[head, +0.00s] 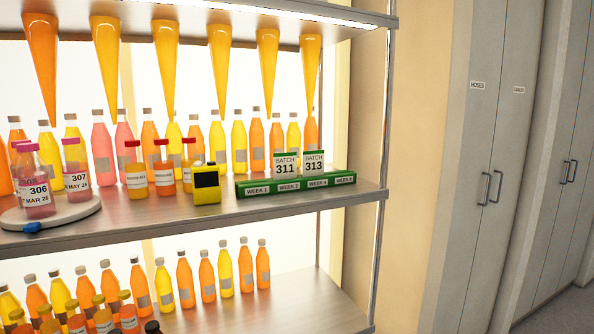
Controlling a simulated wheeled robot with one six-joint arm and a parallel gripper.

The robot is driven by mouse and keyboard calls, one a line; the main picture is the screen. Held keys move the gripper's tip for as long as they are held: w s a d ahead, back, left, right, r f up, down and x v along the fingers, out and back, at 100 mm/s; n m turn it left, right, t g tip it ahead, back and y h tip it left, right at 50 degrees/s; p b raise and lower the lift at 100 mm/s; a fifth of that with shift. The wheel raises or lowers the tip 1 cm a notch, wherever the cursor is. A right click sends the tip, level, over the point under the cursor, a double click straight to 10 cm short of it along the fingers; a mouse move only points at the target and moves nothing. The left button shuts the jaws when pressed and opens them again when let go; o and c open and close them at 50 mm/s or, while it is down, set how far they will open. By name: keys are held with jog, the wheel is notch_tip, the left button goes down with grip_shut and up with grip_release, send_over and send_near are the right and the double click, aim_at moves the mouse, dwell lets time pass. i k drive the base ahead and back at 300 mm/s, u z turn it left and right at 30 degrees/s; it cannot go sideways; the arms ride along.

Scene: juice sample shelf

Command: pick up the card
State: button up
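Two white cards with green top edges stand upright in a long green rack (242,190) on the middle shelf, at its right part. The left card reads BATCH 311 (285,169). The right card reads BATCH 313 (314,167). They stand side by side, close together. The rack's front has several white labels reading WEEK with numbers; some digits are too small to read surely. My gripper is not in view.
A yellow device with a dark screen (206,184) stands just left of the rack. Small red-capped jars (136,178) and a round white turntable (75,212) with labelled bottles are further left. Bottles line up behind; orange cones hang above. Grey cabinets (480,150) stand right.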

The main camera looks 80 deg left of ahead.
aim_at(313, 161)
jog(key=u, duration=2.6)
